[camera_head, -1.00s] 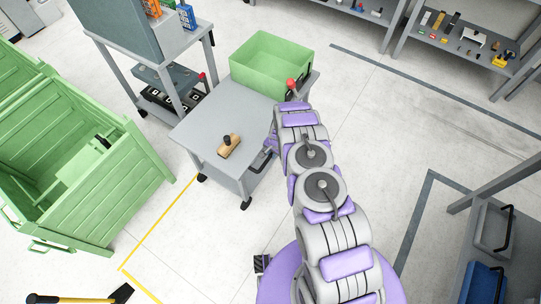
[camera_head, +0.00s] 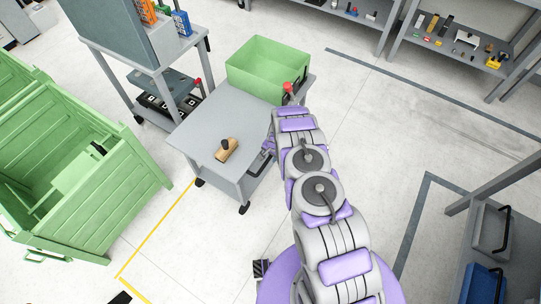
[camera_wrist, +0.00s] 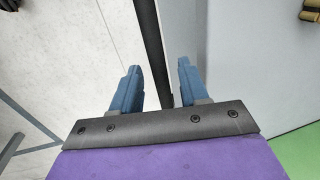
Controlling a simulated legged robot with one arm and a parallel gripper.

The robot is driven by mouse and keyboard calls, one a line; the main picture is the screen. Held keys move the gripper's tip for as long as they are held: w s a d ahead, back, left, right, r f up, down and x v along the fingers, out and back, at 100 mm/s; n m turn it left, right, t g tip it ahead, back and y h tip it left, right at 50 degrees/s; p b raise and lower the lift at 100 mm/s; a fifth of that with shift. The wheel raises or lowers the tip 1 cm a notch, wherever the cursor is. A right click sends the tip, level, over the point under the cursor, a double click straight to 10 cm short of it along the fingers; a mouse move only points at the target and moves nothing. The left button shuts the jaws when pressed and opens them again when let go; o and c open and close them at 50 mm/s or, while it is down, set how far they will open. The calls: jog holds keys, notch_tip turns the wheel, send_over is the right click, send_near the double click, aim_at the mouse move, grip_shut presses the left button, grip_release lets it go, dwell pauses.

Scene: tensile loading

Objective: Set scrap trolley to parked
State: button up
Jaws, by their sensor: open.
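The scrap trolley is a grey flat-topped cart (camera_head: 205,120) on dark casters, with a green open bin (camera_head: 266,70) at its far end. A wooden-backed brush (camera_head: 227,150) lies on its top. A red knob (camera_head: 287,87) shows at the trolley's edge beside the bin. My gripper (camera_head: 267,146) is at the trolley's right side, partly hidden by my arm. In the wrist view my gripper (camera_wrist: 158,83) is open, with a dark bar (camera_wrist: 150,45) running between its two blue fingers. The grey trolley surface (camera_wrist: 240,65) is right of the fingers. I cannot tell whether the fingers touch the bar.
A large green crate (camera_head: 85,170) stands at the left, beside a yellow floor line (camera_head: 157,231). A grey workstand (camera_head: 130,50) is behind the trolley. Shelves stand at the back right (camera_head: 450,45) and right edge (camera_head: 490,185). The floor right of my arm is clear (camera_head: 400,130).

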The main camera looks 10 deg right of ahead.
notch_tip(320, 180, up, 17)
jog(key=s+d+p, duration=0.2)
jog(key=p, duration=0.1)
jog(key=shift+d, duration=0.3)
dwell(0.6)
jog(key=s+a+r+n+g, duration=0.15)
jog(key=s+r, duration=0.35)
jog(key=r, duration=0.5)
jog(key=s+r+n, duration=0.2)
jog(key=s+r, duration=0.3)
jog(key=r, duration=0.5)
jog(key=s+a+r+n, duration=0.1)
jog(key=s+r, duration=0.4)
jog(key=r, duration=0.5)
jog(key=s+d+r+n, duration=0.1)
jog(key=s+r, duration=0.3)
jog(key=s, duration=0.6)
jog(key=s+d+r+n+g+h, duration=0.1)
jog(key=s+d+r, duration=0.2)
jog(key=s, duration=0.7)
jog(key=s+d+r+n, duration=0.1)
jog(key=s+r, duration=0.4)
jog(key=s, duration=0.5)
jog(key=shift+d+g+h, duration=0.35)
jog(key=shift+d+h, duration=0.05)
jog(key=shift+d, duration=0.25)
jog(key=shift+r, duration=0.1)
